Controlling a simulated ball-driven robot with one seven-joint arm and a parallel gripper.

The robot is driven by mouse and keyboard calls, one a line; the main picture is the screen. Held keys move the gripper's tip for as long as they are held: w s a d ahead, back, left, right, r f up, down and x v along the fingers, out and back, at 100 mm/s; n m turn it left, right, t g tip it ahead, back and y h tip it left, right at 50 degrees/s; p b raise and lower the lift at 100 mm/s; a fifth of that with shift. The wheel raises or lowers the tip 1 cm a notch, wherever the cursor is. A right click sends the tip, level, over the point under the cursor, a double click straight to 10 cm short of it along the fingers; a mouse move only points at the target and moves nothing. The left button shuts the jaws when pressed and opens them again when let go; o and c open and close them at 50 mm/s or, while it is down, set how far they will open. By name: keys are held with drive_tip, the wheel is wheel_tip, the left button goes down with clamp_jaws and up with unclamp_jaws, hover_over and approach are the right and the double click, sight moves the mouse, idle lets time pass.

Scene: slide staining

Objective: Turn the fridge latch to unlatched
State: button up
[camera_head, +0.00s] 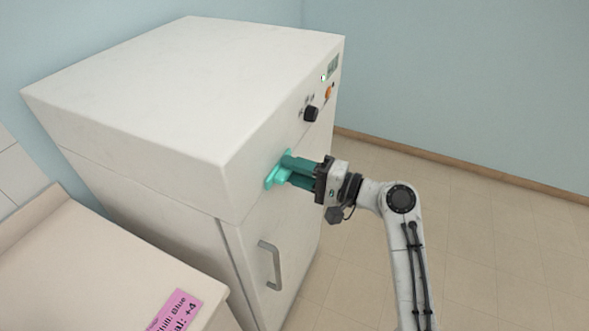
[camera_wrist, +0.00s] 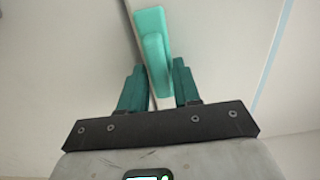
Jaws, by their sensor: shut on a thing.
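The white fridge (camera_head: 190,85) stands at the left of the head view with its door (camera_head: 295,235) closed. The teal fridge latch (camera_head: 273,178) is on its front, at the seam above the door. In the wrist view the latch (camera_wrist: 154,50) is a teal plate with a raised bar, lying nearly in line with my view and slightly tilted. My gripper (camera_head: 290,172) has teal fingers reaching to the latch from the right. In the wrist view my gripper (camera_wrist: 160,80) has one finger on each side of the latch's bar, shut on it. The finger contact is partly hidden.
A grey door handle (camera_head: 270,265) is below the latch. A black knob (camera_head: 310,113), an orange button (camera_head: 328,92) and a small display (camera_head: 333,67) are farther along the front. A pale counter (camera_head: 90,265) with a pink label (camera_head: 175,312) is at lower left. The floor at right is clear.

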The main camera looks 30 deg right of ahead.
drive_tip(key=o, duration=0.8)
drive_tip(key=shift+d, duration=0.1)
drive_tip(key=b+v, duration=0.2)
drive_tip(key=v, duration=0.8)
drive_tip(key=shift+s+d+b, duration=0.25)
drive_tip(key=shift+s+b, duration=0.05)
drive_tip(key=shift+b, duration=0.05)
drive_tip(key=shift+f, duration=0.15)
drive_tip(key=s+a+f+n+g+h, duration=0.2)
drive_tip(key=s+f+g+h, duration=0.15)
drive_tip(key=f, duration=0.45)
drive_tip(key=s+a+f+n+g+h, duration=0.25)
drive_tip(key=s+f, duration=0.25)
drive_tip(key=f, duration=0.4)
drive_tip(key=s+d+f+n+g+h, duration=0.1)
drive_tip(key=s+f+n+g+h, duration=0.1)
drive_tip(key=s, duration=0.6)
drive_tip(key=s+d+f+n+g+h, duration=0.2)
drive_tip(key=s+f+g, duration=0.3)
drive_tip(key=s, duration=0.4)
drive_tip(key=shift+d+n+h, duration=0.3)
drive_tip(key=shift+n+h, duration=0.35)
drive_tip(key=shift+h, duration=0.15)
